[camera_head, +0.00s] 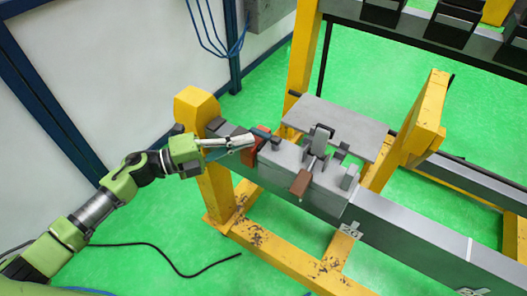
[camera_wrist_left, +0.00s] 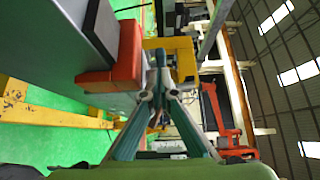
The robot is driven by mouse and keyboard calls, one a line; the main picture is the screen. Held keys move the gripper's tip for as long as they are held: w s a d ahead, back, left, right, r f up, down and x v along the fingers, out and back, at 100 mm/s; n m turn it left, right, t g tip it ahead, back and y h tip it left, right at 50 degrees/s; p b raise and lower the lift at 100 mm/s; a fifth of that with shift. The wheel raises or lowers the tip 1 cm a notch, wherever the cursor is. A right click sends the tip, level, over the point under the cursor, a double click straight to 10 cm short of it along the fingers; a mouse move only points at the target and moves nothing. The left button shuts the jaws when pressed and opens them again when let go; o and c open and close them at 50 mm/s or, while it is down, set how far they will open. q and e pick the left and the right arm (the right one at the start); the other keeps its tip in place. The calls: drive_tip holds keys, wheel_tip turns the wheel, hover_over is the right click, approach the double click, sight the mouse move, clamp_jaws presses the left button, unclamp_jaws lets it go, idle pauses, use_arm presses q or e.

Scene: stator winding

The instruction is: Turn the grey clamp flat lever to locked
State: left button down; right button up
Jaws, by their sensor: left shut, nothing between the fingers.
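A grey clamp (camera_head: 319,140) with upright parts stands on the grey beam (camera_head: 400,237). A brown handle (camera_head: 300,183) slants down from it over the beam's front side. I cannot make out for sure which grey part is the flat lever, or its lock state. My left gripper (camera_head: 250,142) is shut and empty, left of the clamp, with its tips close to a red block (camera_head: 263,137). In the left wrist view the closed fingertips (camera_wrist_left: 161,52) are just right of the red block (camera_wrist_left: 125,55); contact is unclear. My right gripper is not in view.
A grey flat plate (camera_head: 340,124) lies behind the clamp. A yellow post (camera_head: 206,150) stands by the beam's left end, and another yellow upright (camera_head: 425,115) rises to the right. A small grey block (camera_head: 349,176) stands right of the clamp. Green floor lies around the frame.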

use_arm(q)
drive_tip(key=shift+w+f+g, duration=0.15)
drive_tip(key=shift+w+g, duration=0.15)
drive_tip(key=shift+w, duration=0.35)
drive_tip(key=shift+r, duration=0.3)
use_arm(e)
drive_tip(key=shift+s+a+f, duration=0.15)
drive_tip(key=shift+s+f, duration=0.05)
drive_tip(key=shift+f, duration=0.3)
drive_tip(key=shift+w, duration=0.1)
use_arm(q)
drive_tip(key=shift+s+a+f, duration=0.15)
drive_tip(key=shift+s+a, duration=0.1)
drive_tip(key=shift+a, duration=0.2)
drive_tip(key=v, duration=1.1)
